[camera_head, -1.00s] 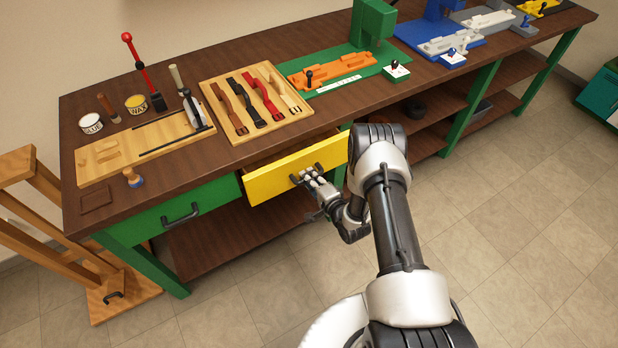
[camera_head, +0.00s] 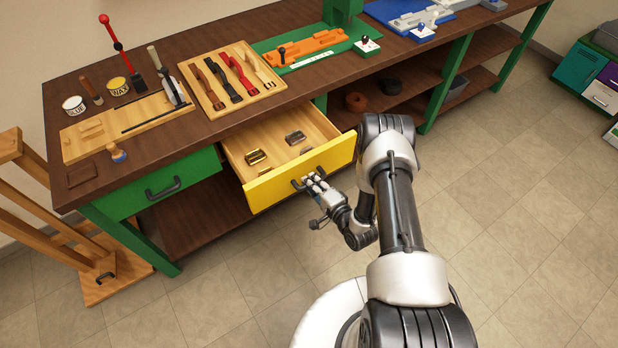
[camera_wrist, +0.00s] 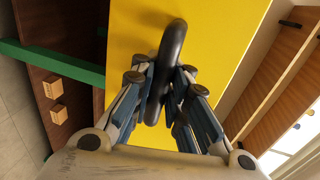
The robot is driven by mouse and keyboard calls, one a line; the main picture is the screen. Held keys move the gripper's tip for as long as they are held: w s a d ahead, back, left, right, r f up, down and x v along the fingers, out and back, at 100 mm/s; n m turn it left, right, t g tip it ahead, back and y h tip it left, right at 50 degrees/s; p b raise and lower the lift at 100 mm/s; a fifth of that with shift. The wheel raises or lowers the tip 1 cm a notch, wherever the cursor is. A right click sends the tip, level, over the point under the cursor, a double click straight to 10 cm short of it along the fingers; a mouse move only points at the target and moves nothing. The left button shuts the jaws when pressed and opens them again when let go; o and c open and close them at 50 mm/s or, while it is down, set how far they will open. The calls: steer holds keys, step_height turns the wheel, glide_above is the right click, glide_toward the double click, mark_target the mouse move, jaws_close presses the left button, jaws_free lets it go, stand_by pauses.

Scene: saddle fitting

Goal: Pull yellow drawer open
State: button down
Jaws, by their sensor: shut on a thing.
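The yellow drawer (camera_head: 300,172) stands well out from the workbench, and its wooden inside shows. Two metal buckles, one brass-coloured (camera_head: 257,158) and one grey (camera_head: 295,137), lie in it. My gripper (camera_head: 311,182) is at the drawer front, shut on its dark handle. In the wrist view the yellow front (camera_wrist: 215,45) fills the middle, and the curved black handle (camera_wrist: 170,60) runs between the fingers of my gripper (camera_wrist: 163,95). Part of the handle is hidden by the fingers.
A shut green drawer (camera_head: 160,185) with a dark handle is to the left. The bench top (camera_head: 215,128) holds a tray of straps (camera_head: 190,88), tins and tools. A wooden stand (camera_head: 100,275) is at the far left. The floor in front is clear.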

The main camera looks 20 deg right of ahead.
steer(key=shift+r, duration=0.1)
steer(key=c, duration=1.6)
jaws_free()
steer(key=shift+o, duration=0.2)
steer(key=v, duration=1.2)
